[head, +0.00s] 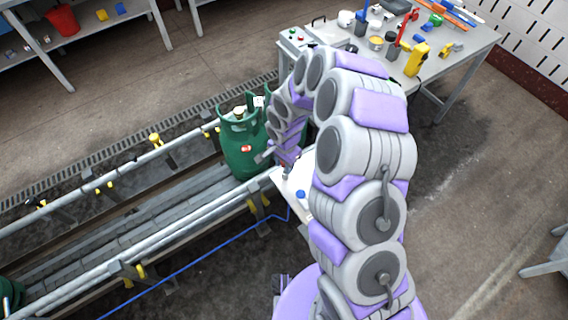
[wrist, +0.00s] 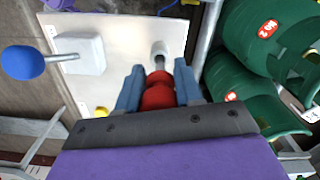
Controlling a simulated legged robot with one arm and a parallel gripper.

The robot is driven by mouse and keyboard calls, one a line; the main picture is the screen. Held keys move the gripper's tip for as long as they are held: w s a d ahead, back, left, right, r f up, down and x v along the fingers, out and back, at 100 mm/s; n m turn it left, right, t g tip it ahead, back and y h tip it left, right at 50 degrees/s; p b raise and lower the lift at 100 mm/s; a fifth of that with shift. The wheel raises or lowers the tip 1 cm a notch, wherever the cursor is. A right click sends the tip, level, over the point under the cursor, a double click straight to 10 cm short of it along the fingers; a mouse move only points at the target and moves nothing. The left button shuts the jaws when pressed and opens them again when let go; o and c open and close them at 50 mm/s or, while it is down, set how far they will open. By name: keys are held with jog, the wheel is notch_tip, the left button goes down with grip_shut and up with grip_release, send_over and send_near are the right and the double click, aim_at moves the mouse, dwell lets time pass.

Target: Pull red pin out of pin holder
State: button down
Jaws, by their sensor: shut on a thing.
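The red pin (wrist: 157,97) is between the two blue-grey fingers of my gripper (wrist: 159,80) in the wrist view. My gripper is shut on its red head. A short metal shaft runs from the head to a pale round pin holder (wrist: 159,49) on a white panel (wrist: 118,28). The shaft's tip is hidden, so I cannot tell how deep it sits. In the head view my gripper (head: 283,163) is low over the white panel (head: 299,181), beside the green cylinder; the red pin is hard to make out there.
A blue knob (wrist: 22,62) on a metal rod sticks out from a white block (wrist: 80,54). Green cylinders (head: 243,147) stand close by on the conveyor (head: 150,215). A cluttered workbench (head: 462,50) is behind my arm. Open floor (head: 470,200) lies to the right.

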jog(key=shift+r+p, duration=0.9)
jog(key=shift+r, duration=2.5)
